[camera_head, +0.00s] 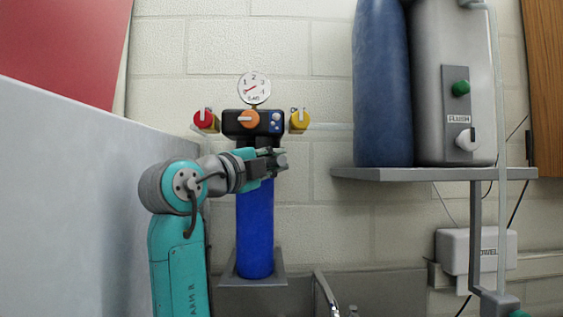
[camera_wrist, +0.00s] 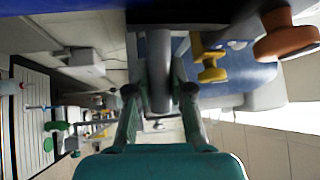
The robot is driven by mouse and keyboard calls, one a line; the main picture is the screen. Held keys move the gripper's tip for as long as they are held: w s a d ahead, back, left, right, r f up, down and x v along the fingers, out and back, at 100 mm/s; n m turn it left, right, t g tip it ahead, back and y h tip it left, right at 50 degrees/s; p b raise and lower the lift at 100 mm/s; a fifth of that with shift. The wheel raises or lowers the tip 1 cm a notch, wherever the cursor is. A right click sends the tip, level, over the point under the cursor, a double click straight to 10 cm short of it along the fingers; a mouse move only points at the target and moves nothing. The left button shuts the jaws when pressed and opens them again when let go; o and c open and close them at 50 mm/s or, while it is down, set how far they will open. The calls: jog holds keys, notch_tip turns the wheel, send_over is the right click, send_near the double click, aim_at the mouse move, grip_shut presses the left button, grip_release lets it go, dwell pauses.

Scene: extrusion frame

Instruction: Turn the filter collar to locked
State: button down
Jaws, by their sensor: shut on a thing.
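The filter stands on the wall, with a dark head (camera_head: 254,124) above a long blue bowl (camera_head: 255,228). The filter collar is at the joint between them, mostly hidden behind my gripper (camera_head: 278,160) in the head view. In the wrist view a grey bar (camera_wrist: 158,68), seemingly the collar's handle, lies between the fingers of my gripper (camera_wrist: 159,90). The fingers are shut on it. Any lock mark on the collar is hidden, so I cannot tell its setting.
A red knob (camera_head: 204,119), an orange knob (camera_head: 248,118) and a yellow knob (camera_head: 299,121) sit close above my gripper, below a gauge (camera_head: 254,88). A shelf (camera_head: 430,174) bearing tanks juts out at right. A tap (camera_head: 325,290) stands below.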

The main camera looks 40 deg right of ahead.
jog(key=shift+w+a+m+g, duration=0.1)
jog(key=shift+a+m+g, duration=0.2)
jog(key=shift+g, duration=0.2)
jog(key=c, duration=1)
grip_release()
